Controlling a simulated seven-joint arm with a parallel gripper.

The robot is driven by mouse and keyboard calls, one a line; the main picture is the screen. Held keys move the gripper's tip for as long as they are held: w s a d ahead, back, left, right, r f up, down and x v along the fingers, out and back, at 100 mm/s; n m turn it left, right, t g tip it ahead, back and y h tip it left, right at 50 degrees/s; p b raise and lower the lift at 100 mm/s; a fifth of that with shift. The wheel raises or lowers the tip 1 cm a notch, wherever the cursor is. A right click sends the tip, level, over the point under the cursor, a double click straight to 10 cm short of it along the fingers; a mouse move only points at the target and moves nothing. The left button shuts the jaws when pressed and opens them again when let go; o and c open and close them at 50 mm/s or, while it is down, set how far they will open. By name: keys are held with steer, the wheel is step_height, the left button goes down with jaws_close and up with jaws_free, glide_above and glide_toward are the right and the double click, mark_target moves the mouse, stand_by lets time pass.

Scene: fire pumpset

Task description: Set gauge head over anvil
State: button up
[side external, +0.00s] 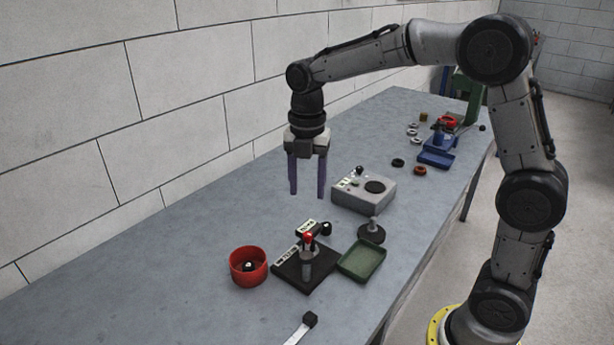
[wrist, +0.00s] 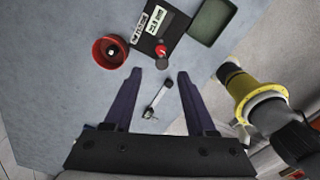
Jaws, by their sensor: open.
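I cannot tell for sure which parts are the gauge head and the anvil. The plate shows at the top of the wrist view (wrist: 177,46), with the red knob (wrist: 160,50) near its lower edge.
A red bowl (side external: 240,272) holding a small dark part stands left of the plate; a green tray (side external: 362,261) lies right. A black-ended bar (side external: 303,328) lies in front.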

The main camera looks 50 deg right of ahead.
steer(key=shift+r, duration=1)
steer(key=shift+r, duration=0.1)
steer(key=s+r+m+t, duration=0.45)
steer(key=s+r, duration=0.35)
steer(key=s, duration=0.5)
steer(key=s+f+m+t, duration=0.1)
steer(key=s+f+m, duration=0.6)
steer(key=m, duration=1.1)
steer(key=s, duration=0.3)
steer(key=shift+a+f, duration=0.2)
steer(key=shift+a, duration=0.15)
